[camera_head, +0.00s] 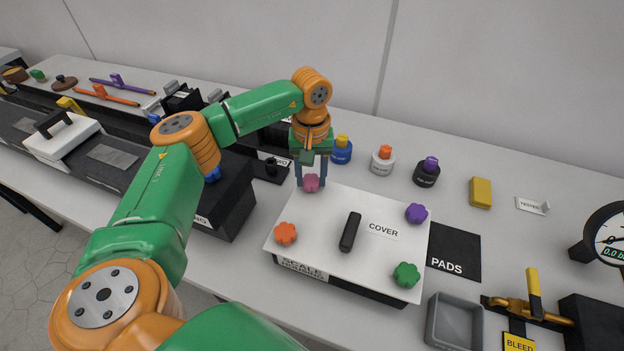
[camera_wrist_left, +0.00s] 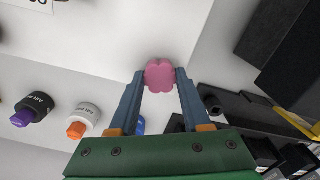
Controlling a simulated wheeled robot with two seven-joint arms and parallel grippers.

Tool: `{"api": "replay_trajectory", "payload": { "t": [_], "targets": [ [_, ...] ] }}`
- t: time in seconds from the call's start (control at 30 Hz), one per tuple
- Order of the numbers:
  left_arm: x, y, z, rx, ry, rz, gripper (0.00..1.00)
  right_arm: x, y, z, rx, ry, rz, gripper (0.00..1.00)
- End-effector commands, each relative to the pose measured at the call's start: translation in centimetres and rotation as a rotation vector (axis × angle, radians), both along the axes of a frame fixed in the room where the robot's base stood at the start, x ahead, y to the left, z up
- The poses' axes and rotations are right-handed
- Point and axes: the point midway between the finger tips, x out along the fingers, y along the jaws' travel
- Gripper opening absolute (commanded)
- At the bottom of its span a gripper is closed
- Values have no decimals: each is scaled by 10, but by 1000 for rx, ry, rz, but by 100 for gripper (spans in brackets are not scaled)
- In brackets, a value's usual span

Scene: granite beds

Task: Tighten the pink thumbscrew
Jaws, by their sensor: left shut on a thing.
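The pink thumbscrew (camera_head: 311,183) sits at the far left corner of the white cover plate (camera_head: 330,213). It also shows in the left wrist view (camera_wrist_left: 160,75), between my fingertips. My left gripper (camera_head: 312,180) points down from above and is shut on the pink thumbscrew, with a finger on either side; it fills the lower part of the left wrist view (camera_wrist_left: 160,80). The screw's underside and thread are hidden. An orange thumbscrew (camera_head: 286,233), a purple one (camera_head: 416,213) and a green one (camera_head: 407,274) sit at the other corners. My right gripper is not in view.
A black handle (camera_head: 350,232) stands up mid-cover. Behind the cover are blue, white and black bottles (camera_head: 383,160) with coloured caps. A black block (camera_head: 225,200) stands close on the left. A black pad (camera_head: 455,251) and grey tray (camera_head: 454,322) lie right.

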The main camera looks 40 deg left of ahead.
Motion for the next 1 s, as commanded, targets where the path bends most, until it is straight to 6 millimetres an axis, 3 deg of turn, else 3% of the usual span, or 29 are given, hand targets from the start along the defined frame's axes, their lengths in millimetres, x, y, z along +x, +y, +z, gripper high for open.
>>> {"api": "replay_trajectory", "payload": {
  "t": [0.1,0.13,0.23,0.57,0.9,1.0],
  "targets": [
    [2,1,2,2,-7,-268,0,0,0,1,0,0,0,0],
    [2,1,2,3,-8,-296,50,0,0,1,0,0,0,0],
    [2,1,2,2,-7,-289,75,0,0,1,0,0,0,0],
    [1,0,4,0,-4,-287,75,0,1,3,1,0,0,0],
    [1,0,59,0,-3,-287,75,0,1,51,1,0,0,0],
    [1,0,65,0,-3,-287,75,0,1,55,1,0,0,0]
  ]
}}
